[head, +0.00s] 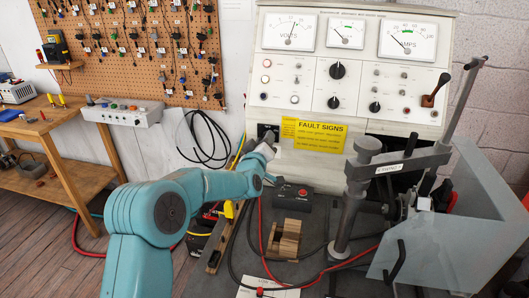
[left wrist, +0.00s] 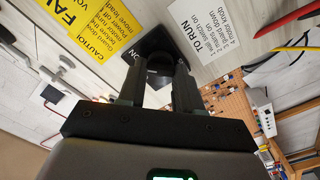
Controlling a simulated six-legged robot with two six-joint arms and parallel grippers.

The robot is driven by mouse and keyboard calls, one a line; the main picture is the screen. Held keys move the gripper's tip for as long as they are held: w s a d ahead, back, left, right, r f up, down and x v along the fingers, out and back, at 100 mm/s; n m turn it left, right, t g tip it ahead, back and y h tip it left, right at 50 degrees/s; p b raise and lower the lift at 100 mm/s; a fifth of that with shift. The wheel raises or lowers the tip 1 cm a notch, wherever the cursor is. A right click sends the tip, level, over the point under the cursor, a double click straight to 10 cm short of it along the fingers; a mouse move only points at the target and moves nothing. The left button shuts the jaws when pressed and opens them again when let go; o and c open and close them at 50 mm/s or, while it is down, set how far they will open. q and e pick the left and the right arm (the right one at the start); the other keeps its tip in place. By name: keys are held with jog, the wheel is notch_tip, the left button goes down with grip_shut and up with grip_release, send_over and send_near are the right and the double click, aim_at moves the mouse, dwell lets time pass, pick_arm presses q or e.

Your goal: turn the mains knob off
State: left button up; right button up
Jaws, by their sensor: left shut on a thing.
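The mains knob (left wrist: 160,68) is black and sits on a black plate (left wrist: 130,46) with ON lettering, in the left wrist view. In the head view the dark plate (head: 267,130) shows at the lower left of the test bench's front, partly hidden by my gripper. My left gripper (left wrist: 157,78) is shut on the knob, one finger on each side; in the head view it (head: 266,142) reaches the panel. The knob's exact angle is hard to tell. My right gripper is not in view.
A yellow FAULT SIGNS label (head: 313,134) is right of the knob. A metal clamp stand (head: 350,200) and clear guard (head: 440,250) fill the right side.

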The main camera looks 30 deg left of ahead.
pick_arm(q)
jog(key=shift+f+n+b, duration=0.15)
jog(key=shift+n+b, duration=4.65)
jog(key=shift+b, duration=1.45)
jog(key=o, duration=1)
jog(key=shift+a, duration=0.1)
jog(key=shift+o, duration=0.2)
